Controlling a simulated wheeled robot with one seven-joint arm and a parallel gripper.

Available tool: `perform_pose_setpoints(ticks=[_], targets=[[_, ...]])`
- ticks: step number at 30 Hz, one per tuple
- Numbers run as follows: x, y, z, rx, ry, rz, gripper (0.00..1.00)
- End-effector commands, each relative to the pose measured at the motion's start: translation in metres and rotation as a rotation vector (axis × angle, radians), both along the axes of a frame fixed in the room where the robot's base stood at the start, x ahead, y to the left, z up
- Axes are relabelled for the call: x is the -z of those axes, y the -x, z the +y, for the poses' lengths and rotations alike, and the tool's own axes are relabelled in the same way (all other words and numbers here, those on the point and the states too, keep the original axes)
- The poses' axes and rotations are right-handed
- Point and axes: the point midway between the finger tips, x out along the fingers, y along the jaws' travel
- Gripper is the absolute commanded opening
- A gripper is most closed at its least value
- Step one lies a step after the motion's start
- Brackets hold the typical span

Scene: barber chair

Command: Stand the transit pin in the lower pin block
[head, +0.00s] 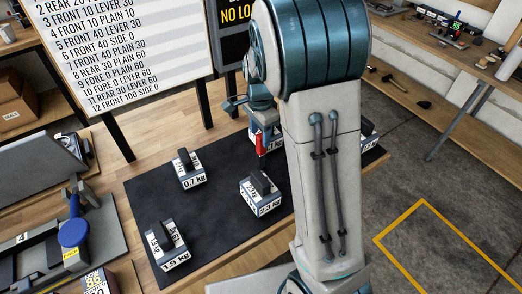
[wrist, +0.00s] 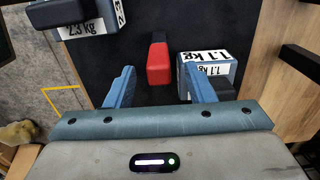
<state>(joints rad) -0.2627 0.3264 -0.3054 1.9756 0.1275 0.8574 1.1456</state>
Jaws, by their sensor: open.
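A red bar-shaped object (wrist: 158,62) stands on or lies over the dark mat, between and beyond my fingertips in the wrist view. It may be the transit pin, but I cannot confirm this. It also shows as a red upright shape in the head view (head: 262,144). My gripper (wrist: 158,75) is open, its two blue fingers apart with nothing clasped. In the head view my gripper (head: 259,118) is partly hidden behind my arm, above the mat's far side. I cannot pick out the lower pin block in either view.
The dark mat (head: 222,215) bears several handled weights, including 0.7 kg (head: 190,181), 2.3 kg (head: 262,206) and 1.9 kg (head: 170,262). The 1.1 kg weight (wrist: 207,57) sits close right of the red object.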

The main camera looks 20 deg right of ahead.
Motion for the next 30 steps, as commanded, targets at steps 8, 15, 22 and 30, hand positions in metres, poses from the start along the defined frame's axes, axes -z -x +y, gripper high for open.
perform_pose_setpoints(ticks=[8, 15, 22, 30], targets=[[0.037, 0.001, -0.003, 0.001, 0.0, 0.004, 0.49], [0.051, 0.001, -0.003, 0.0, 0.0, 0.001, 0.49], [0.05, 0.001, -0.002, 0.0, 0.0, 0.0, 0.27], [0.05, 0.001, -0.002, 0.0, 0.0, 0.0, 0.0]])
